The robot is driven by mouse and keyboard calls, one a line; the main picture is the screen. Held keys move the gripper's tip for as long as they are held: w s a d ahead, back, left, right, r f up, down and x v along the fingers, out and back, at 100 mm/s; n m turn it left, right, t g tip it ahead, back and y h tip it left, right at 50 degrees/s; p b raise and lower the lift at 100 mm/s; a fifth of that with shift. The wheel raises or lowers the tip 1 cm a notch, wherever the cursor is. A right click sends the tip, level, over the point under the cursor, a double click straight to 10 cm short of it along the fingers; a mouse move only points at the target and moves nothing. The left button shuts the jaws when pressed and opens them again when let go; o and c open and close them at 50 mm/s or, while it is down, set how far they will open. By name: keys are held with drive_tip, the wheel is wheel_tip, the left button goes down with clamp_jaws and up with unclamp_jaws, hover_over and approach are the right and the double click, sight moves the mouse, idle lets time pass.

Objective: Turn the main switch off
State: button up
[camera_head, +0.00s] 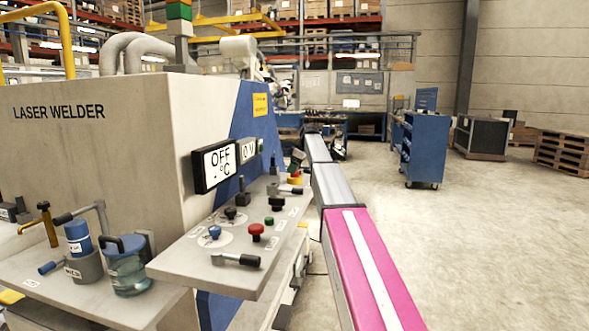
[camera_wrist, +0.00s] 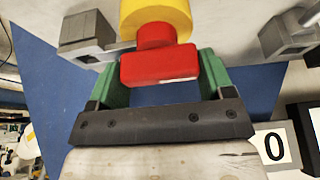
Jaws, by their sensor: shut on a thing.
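The main switch has a red handle (camera_wrist: 160,68) on a round yellow base (camera_wrist: 155,14). In the wrist view, the red bar lies crosswise between the green fingers of my gripper (camera_wrist: 158,75), one finger at each end. My gripper is shut on the handle. In the head view, the switch (camera_head: 294,180) is small at the far end of the grey control panel (camera_head: 205,262). My gripper (camera_head: 296,168) meets it from above there, and the fingers are too small to make out clearly. The lower side of the handle is partly hidden.
The panel carries a red knob (camera_head: 257,231), a blue knob (camera_head: 214,231), and black levers. Open floor (camera_head: 480,240) lies further right.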

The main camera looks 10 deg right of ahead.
idle(0.4)
drive_tip(key=o, duration=1.3)
drive_tip(key=v, duration=1)
drive_tip(key=shift+d+r, duration=0.25)
drive_tip(key=shift+r, duration=0.1)
